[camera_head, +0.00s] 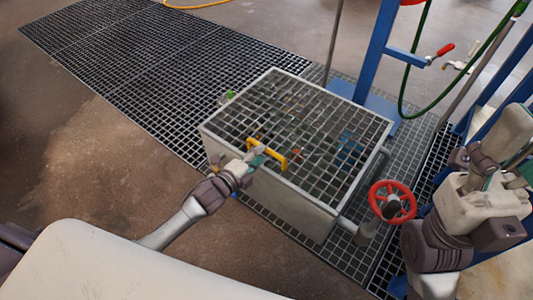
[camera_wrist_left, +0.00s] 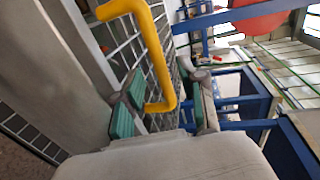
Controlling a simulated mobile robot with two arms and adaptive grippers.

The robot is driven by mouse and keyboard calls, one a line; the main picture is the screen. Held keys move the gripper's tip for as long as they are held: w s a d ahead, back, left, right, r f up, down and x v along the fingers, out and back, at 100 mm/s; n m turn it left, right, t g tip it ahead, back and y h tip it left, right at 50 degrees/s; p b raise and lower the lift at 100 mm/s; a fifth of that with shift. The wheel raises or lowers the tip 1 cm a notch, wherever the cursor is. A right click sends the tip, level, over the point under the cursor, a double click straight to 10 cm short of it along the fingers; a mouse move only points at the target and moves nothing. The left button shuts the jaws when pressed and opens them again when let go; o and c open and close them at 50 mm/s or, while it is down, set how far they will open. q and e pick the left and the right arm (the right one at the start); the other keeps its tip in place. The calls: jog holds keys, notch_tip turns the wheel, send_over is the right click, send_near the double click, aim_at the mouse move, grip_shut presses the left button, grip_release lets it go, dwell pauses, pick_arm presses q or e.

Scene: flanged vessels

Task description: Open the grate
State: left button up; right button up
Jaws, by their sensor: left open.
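The grate (camera_head: 300,115) is a metal grid lying closed on top of a grey box (camera_head: 285,195) in the head view. A yellow handle (camera_head: 268,153) stands up from its near edge. My left gripper (camera_head: 257,157) is open at the handle's left part. In the left wrist view the yellow handle (camera_wrist_left: 158,62) runs between my two green-padded fingers (camera_wrist_left: 164,112); I cannot tell whether either finger touches it. The grate bars (camera_wrist_left: 125,45) show behind it. My right gripper (camera_head: 508,172) is at the right edge of the head view, away from the box, partly cut off.
A red valve wheel (camera_head: 392,201) sits at the box's right corner, near my right arm. A blue stand (camera_head: 378,50) with a green hose (camera_head: 402,95) rises behind the box. Floor grating (camera_head: 140,55) surrounds it. Bare brown floor (camera_head: 90,150) is clear at left.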

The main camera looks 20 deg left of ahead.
pick_arm(q)
jog(key=shift+b+x, duration=0.7)
jog(key=shift+x, duration=1.4)
jog(key=shift+c, duration=0.3)
grip_shut()
